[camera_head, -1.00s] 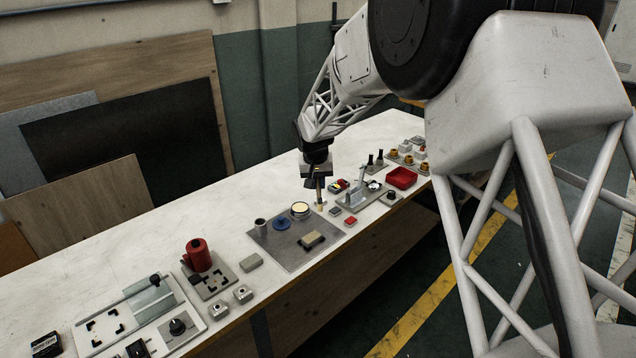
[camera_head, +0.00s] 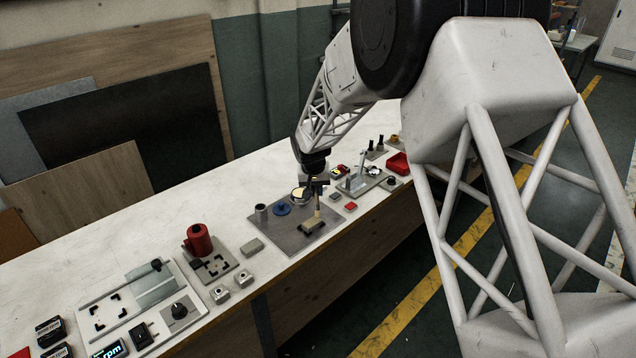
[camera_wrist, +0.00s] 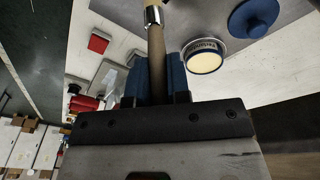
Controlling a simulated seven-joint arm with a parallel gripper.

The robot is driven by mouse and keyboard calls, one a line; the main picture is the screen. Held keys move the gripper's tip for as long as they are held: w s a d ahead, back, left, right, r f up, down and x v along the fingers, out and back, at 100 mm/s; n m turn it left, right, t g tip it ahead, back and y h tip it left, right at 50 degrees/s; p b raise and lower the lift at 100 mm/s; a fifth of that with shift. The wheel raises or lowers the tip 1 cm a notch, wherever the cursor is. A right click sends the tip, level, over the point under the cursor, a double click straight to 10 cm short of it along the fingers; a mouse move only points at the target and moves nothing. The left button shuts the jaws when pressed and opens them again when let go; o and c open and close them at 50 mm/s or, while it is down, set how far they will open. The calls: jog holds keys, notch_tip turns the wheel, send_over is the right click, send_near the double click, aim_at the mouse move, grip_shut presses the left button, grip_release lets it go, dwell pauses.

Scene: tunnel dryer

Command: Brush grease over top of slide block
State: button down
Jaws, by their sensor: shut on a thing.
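My gripper (camera_head: 317,184) is shut on the wooden handle of a brush (camera_head: 317,203), which hangs bristles down. The handle (camera_wrist: 156,62) also shows between the blue fingers (camera_wrist: 157,82) in the wrist view, with a metal ferrule at the top edge.
A blue lid (camera_head: 282,210) and a grey cup (camera_head: 261,212) stand on the plate left of the tin. A red block (camera_head: 351,206), a clamp stand (camera_head: 358,180) and a red tray (camera_head: 398,163) are to the right. A red cylinder (camera_head: 199,240) stands left.

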jog(key=shift+s+a, duration=2.45)
jog(key=shift+w+d, duration=2.25)
jog(key=shift+s+d, duration=0.2)
jog(key=shift+s+a, duration=2.25)
jog(key=shift+w+d, duration=2.85)
jog(key=shift+w, duration=0.05)
notch_tip(320, 180, up, 8)
